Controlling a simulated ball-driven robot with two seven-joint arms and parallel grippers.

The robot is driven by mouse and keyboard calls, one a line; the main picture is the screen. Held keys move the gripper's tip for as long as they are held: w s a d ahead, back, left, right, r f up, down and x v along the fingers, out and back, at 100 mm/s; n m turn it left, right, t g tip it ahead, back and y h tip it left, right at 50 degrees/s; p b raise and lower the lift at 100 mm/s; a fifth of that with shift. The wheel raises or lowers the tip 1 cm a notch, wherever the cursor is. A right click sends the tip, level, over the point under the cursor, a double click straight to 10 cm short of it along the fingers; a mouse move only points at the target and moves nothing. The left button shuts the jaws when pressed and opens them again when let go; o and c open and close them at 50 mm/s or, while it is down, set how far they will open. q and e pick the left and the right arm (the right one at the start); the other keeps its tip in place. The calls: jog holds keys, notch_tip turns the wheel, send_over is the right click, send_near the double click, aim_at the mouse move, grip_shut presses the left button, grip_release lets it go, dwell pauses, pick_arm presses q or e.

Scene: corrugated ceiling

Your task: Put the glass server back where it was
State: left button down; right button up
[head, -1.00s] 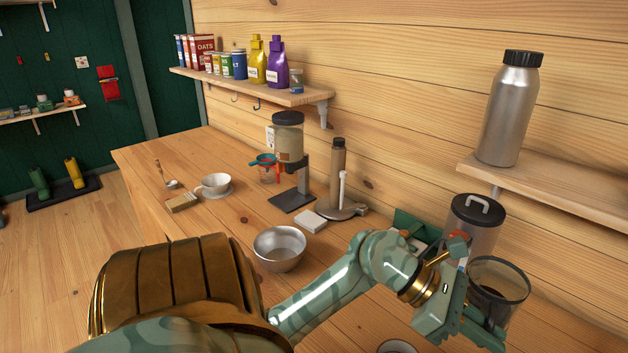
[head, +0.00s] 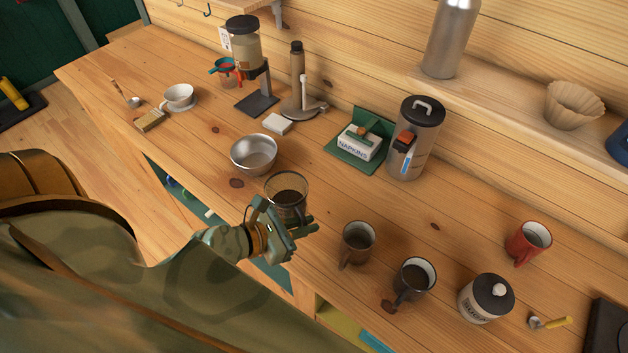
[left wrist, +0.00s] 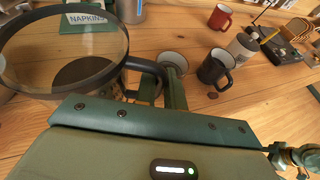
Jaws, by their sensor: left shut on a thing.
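The glass server (head: 287,187), a clear round jug with dark contents, is near the counter's front edge, just right of the metal bowl. My left gripper (head: 292,228) is shut on its handle side. In the left wrist view the server's wide rim (left wrist: 118,62) fills the upper left, and its dark handle (left wrist: 148,68) runs down between my fingers. The server looks nearly upright. I cannot tell whether its base touches the counter. My right gripper is out of view.
The metal bowl (head: 254,154) is close on the left. Two dark mugs (head: 357,243) (head: 414,280) stand to the right, with a sugar jar (head: 486,298) and red mug (head: 528,243) beyond. A napkin holder (head: 358,146) and lidded canister (head: 415,138) stand behind. A grinder (head: 245,50) is at back left.

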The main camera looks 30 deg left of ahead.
pick_arm(q)
jog(key=w+a+f+b, duration=0.1)
jog(key=w+f+b, duration=0.1)
jog(key=w+f, duration=0.1)
jog(key=w+f+b, duration=0.1)
jog(key=w+f, duration=0.2)
jog(key=w, duration=0.2)
jog(key=w+a+f+b, duration=0.1)
jog(key=w+f+b, duration=0.1)
jog(key=w+f, duration=0.1)
jog(key=shift+w+a+b, duration=0.3)
jog(key=shift+w+a, duration=0.05)
jog(key=shift+w, duration=0.4)
jog(key=shift+w+f+b, duration=0.15)
jog(key=shift+f+b, duration=0.35)
jog(key=shift+f, duration=0.4)
jog(key=shift+w+f+b, duration=0.1)
jog(key=shift+f+b, duration=0.35)
jog(key=shift+f, duration=0.4)
jog(key=shift+f, duration=0.2)
jog(key=c, duration=1.5)
grip_release()
